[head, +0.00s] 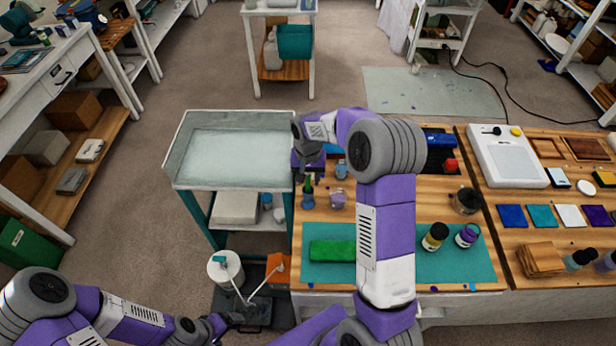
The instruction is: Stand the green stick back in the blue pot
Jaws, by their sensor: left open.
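The blue pot (308,201) stands on the wooden tabletop near its left edge. The green stick (308,184) shows upright just above the pot, directly below my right gripper (308,168). My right gripper points down and looks shut on the stick's upper part, which is hidden by the fingers. The stick's lower end is at the pot's mouth; I cannot tell how far inside it is. My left gripper (228,321) is open, low at the lower left, away from the pot and beside the dark pedal bin base.
A pink-purple cup (337,200) stands close right of the pot. A green block (332,250) lies on the teal mat (435,268), with small jars (435,237) nearby. A grey-topped cart (235,150) adjoins the table's left side. My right forearm hides part of the table.

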